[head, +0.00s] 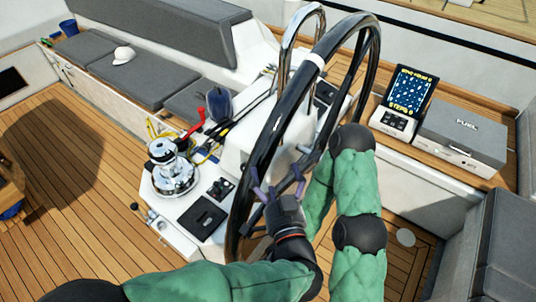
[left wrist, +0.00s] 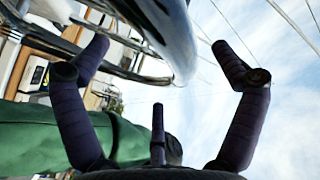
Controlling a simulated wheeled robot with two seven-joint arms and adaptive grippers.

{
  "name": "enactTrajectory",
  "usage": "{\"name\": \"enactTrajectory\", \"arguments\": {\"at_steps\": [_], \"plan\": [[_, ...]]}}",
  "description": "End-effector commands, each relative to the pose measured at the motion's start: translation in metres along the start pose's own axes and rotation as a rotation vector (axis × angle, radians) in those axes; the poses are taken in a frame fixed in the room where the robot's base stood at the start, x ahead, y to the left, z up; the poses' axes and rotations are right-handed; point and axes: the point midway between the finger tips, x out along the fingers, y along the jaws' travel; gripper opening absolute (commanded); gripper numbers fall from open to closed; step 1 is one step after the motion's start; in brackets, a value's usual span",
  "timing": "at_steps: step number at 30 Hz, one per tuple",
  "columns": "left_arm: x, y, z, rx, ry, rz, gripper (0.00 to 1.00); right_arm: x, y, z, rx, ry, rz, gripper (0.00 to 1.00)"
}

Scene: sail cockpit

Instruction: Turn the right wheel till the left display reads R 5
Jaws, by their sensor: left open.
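One large dark steering wheel (head: 268,138) with a white band near its top stands in the middle of the head view. My left gripper (head: 278,186) is open at the lower part of this wheel, its purple fingers spread close to the rim. In the left wrist view, the open fingers of my left gripper (left wrist: 163,55) have the shiny wheel rim (left wrist: 172,35) between and beyond them; contact cannot be told. My right arm bends behind the wheel and its gripper is hidden. No display reading R and a number can be made out.
A winch (head: 172,172) and a dark panel (head: 201,219) sit left of the wheel. A small game screen (head: 409,90) reading STEPS 0 and a grey FUEL box (head: 461,133) stand on the right bench. A white cap (head: 124,55) lies on the left seat. The left deck is mostly clear.

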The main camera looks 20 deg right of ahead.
Motion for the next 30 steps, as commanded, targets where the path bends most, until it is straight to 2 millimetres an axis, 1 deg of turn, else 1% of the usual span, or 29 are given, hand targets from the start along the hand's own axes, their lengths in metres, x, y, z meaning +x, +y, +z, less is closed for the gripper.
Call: {"name": "enactTrajectory", "arguments": {"at_steps": [1, 6, 12, 17, 25, 26, 27, 29, 30], "plan": [[0.011, 0.0, 0.001, -0.001, -0.005, -0.003, 0.95, 0.0, 0.0, 0.0, 0.0, 0.0, 0.0, 0.79], [0.04, 0.0, 0.001, -0.001, -0.004, -0.002, 0.95, 0.0, 0.0, 0.0, 0.0, 0.0, 0.0, 0.79], [0.064, 0.0, 0.001, -0.001, -0.002, -0.001, 0.95, 0.0, 0.0, 0.0, 0.0, 0.0, 0.0, 0.79], [0.073, 0.0, 0.001, 0.0, -0.001, -0.001, 0.95, 0.0, 0.0, 0.0, 0.0, 0.0, 0.0, 0.79], [0.074, 0.0, 0.0, 0.0, 0.0, 0.0, 0.95, 0.0, 0.0, 0.0, 0.0, 0.0, 0.0, 0.79], [0.073, 0.0, 0.0, 0.0, 0.0, 0.0, 0.92, 0.0, 0.0, 0.0, 0.0, 0.0, 0.0, 0.79], [0.073, 0.0, 0.0, 0.0, 0.0, 0.0, 0.81, 0.0, 0.0, 0.0, 0.0, 0.0, 0.0, 0.79], [0.073, 0.0, 0.0, 0.0, 0.0, 0.0, 0.64, 0.0, 0.0, 0.0, 0.0, 0.0, 0.0, 0.79], [0.073, 0.0, 0.0, 0.0, 0.0, 0.0, 0.52, 0.0, 0.0, 0.0, 0.0, 0.0, 0.0, 0.79]]}}
